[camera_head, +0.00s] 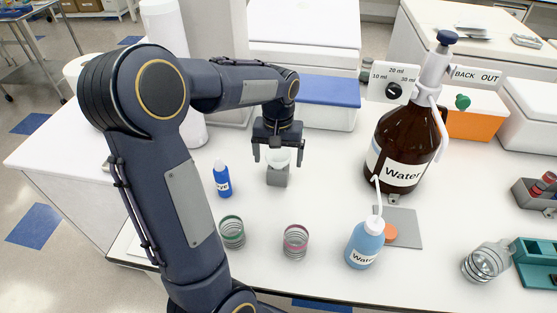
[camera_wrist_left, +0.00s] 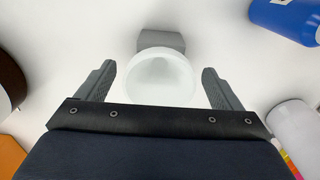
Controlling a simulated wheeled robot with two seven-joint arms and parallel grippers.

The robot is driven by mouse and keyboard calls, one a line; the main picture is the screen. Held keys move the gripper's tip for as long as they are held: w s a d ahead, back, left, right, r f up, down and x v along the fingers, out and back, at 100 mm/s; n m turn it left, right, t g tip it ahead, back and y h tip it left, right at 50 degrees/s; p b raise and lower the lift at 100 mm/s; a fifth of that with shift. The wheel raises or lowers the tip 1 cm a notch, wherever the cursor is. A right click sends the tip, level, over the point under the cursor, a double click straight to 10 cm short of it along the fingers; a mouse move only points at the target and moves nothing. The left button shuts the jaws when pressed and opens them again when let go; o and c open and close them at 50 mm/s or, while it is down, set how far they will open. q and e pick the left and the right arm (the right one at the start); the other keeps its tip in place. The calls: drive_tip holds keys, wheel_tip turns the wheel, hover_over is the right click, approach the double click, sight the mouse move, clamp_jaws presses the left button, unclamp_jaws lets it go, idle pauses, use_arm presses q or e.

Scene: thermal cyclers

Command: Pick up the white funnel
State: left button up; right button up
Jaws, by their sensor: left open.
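The white funnel (camera_head: 279,157) sits upright in a small grey stand on the white bench, near the middle of the head view. In the left wrist view the funnel (camera_wrist_left: 162,77) shows as a round white cup in front of the grey stand (camera_wrist_left: 160,41). My left gripper (camera_head: 278,150) is open, with its fingers pointing down around the funnel. In the left wrist view the left gripper (camera_wrist_left: 160,82) has one finger on each side of the funnel, with a gap on both sides. My right gripper is not in view.
A small blue bottle (camera_head: 221,178) stands left of the funnel. A brown Water bottle (camera_head: 397,140) stands to the right. Glass beakers with a green (camera_head: 232,232) and a pink (camera_head: 296,240) rim and a light-blue wash bottle (camera_head: 365,243) stand in front. A blue-lidded box (camera_head: 328,92) is behind.

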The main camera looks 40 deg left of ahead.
sight(278, 158)
use_arm(q)
wheel_tip(278, 158, down, 2)
drive_tip(key=shift+f, duration=0.1)
drive_tip(key=c, duration=0.8)
wheel_tip(278, 158, up, 10)
drive_tip(key=shift+r, duration=0.15)
idle(0.5)
